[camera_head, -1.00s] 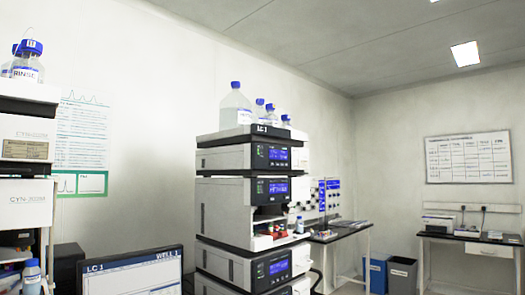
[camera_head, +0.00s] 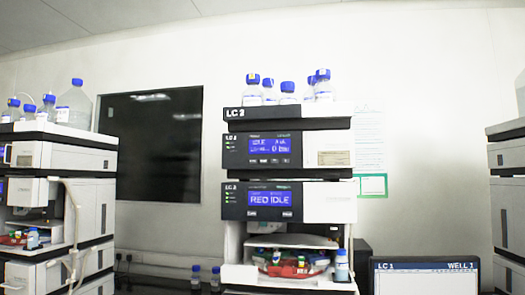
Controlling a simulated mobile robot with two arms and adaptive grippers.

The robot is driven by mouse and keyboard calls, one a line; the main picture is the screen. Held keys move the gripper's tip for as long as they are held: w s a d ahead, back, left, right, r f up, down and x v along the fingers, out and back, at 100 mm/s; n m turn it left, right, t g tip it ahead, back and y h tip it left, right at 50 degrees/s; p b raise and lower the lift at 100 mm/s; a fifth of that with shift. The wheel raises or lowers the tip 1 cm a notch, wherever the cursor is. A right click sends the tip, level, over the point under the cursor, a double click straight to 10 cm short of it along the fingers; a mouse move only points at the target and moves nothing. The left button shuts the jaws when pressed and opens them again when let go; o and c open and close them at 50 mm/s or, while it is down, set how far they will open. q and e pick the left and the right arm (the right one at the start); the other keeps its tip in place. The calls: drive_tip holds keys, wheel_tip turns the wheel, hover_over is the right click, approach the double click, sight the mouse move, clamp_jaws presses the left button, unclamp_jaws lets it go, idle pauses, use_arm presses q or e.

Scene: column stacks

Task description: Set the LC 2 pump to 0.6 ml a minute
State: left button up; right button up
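The middle column stack (camera_head: 312,114) faces me; its label seems to read LC 2, though the digit is blurred. Its upper module, which looks like the pump (camera_head: 235,152), has a blue display (camera_head: 268,147) with IDLE and what looks like 0 bar. A row of small buttons (camera_head: 268,160) sits below that display; the flow value cannot be read. The module beneath has a blue display (camera_head: 268,198) reading RED IDLE and two buttons below it. Neither of my grippers is in view.
Capped bottles (camera_head: 288,91) stand on top of the stack. An open sample bay (camera_head: 292,262) is at its bottom. Another stack (camera_head: 70,160) stands left, and part of one (camera_head: 507,160) right. A monitor (camera_head: 425,275) marked LC 1 is at the lower right.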

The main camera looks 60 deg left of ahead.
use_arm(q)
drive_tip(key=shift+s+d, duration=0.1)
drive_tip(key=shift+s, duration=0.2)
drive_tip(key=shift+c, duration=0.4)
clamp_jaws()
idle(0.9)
